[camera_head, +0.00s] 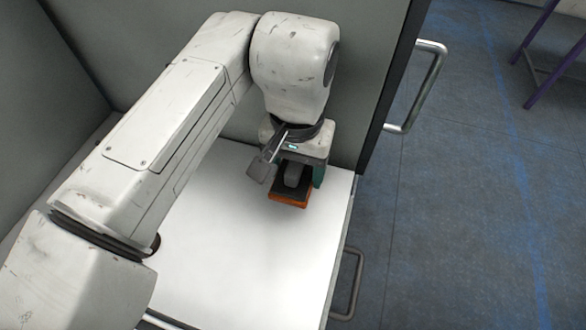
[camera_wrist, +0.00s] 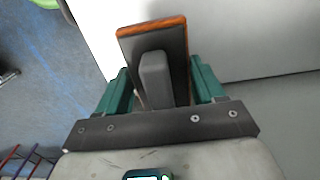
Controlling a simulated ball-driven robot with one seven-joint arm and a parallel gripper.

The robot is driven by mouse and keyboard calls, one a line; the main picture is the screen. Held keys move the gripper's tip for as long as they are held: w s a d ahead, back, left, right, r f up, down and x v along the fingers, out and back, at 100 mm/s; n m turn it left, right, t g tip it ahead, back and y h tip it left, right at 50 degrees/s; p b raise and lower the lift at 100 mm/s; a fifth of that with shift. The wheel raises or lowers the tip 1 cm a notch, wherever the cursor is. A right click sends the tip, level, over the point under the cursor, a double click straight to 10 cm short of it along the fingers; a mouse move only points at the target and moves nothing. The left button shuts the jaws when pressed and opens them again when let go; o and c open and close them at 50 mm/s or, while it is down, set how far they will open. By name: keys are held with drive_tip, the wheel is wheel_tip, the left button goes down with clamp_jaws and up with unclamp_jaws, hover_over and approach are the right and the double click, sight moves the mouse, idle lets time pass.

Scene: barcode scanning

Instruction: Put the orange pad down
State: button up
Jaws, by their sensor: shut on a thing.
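The orange pad (camera_head: 289,203) has a dark top with a grey raised handle (camera_wrist: 155,78) and an orange edge. In the head view it is below my gripper (camera_head: 297,178), over the back right part of the white surface (camera_head: 240,260). In the wrist view the pad (camera_wrist: 176,27) is between the green fingers of my gripper (camera_wrist: 164,90), which is shut on it. I cannot tell whether the pad's underside touches the white surface.
Grey walls (camera_head: 200,18) stand behind and left of the white surface. A metal handle (camera_head: 430,85) sticks out at the right, and another (camera_head: 347,285) is below the surface's right edge. The front of the surface is clear.

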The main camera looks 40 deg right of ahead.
drive_tip(key=f, duration=0.3)
drive_tip(key=shift+w+d+f, duration=0.2)
drive_tip(key=shift+w+f, duration=0.1)
drive_tip(key=shift+f, duration=0.25)
drive_tip(key=shift+s+f+b, duration=0.1)
drive_tip(key=shift+f+b, duration=0.25)
drive_tip(key=shift+f, duration=0.35)
drive_tip(key=o, duration=1.2)
drive_tip(key=shift+f, duration=0.15)
wheel_tip(320, 180, up, 14)
drive_tip(key=shift+f+p, duration=0.1)
drive_tip(key=shift+p, duration=0.6)
